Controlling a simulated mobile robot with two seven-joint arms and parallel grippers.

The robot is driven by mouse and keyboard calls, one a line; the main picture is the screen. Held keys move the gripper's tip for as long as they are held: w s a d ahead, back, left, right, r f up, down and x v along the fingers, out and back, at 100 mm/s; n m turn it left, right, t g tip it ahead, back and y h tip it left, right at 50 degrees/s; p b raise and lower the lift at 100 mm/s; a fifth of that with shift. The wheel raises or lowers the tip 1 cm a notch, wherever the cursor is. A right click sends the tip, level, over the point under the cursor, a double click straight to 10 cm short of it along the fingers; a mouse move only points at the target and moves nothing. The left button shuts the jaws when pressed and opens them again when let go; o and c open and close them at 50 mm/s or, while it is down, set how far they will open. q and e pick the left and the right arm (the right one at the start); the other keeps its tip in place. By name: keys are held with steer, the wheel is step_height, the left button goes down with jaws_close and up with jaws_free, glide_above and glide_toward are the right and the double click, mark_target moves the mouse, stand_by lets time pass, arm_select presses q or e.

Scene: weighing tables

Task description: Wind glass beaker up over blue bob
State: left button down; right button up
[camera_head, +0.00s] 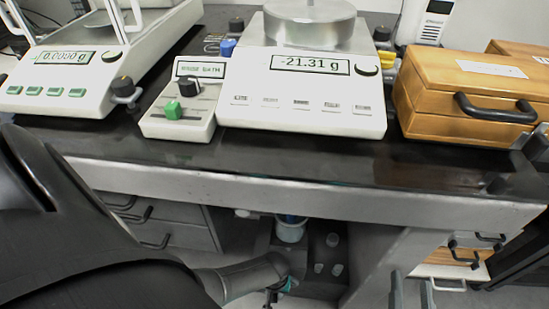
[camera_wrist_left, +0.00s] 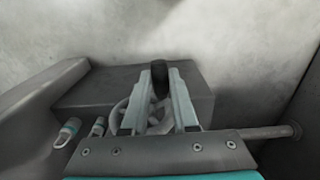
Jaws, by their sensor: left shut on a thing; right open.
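The glass beaker (camera_head: 291,232) stands below the bench under the middle balance, pale and small in the head view. A bit of blue, likely the blue bob (camera_head: 291,218), shows at the beaker's mouth; how deep it sits in the beaker I cannot tell. In the left wrist view my left gripper (camera_wrist_left: 160,85) is shut on the black crank knob (camera_wrist_left: 160,72) of a grey handwheel (camera_wrist_left: 125,113) on a grey block. My left arm reaches under the bench. My right gripper (camera_head: 411,291) is open and empty at the lower right of the head view.
The middle balance (camera_head: 300,118) reads -21.31 g. A small control box (camera_head: 180,128) with a green button adjoins it. Another balance (camera_head: 60,98) stands left, a wooden case (camera_head: 430,95) right. The bench's front edge (camera_head: 300,195) overhangs the beaker. Small glass pieces (camera_wrist_left: 68,130) lie beside the block.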

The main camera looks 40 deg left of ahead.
arm_select(q)
steer(key=shift+d+r+g+y, duration=0.1)
steer(key=shift+r+g+y, duration=0.1)
steer(key=shift+g+y, duration=0.5)
steer(key=shift+y, duration=0.3)
steer(key=shift+r+g+y, duration=0.2)
steer(key=shift+g+y, duration=0.2)
steer(key=shift+y, duration=0.3)
arm_select(e)
steer(key=shift+f, duration=0.15)
arm_select(q)
steer(key=shift+r+g+y, duration=0.15)
steer(key=shift+g+y, duration=0.15)
steer(key=shift+y, duration=0.2)
arm_select(e)
steer(key=shift+s+a+r+t, duration=0.1)
steer(key=shift+s+r+t, duration=0.05)
steer(key=shift+r+t, duration=0.2)
arm_select(q)
steer(key=c, duration=0.7)
jaws_free()
arm_select(e)
steer(key=shift+f, duration=0.1)
steer(key=shift+s, duration=0.1)
arm_select(q)
steer(key=shift+r, duration=0.15)
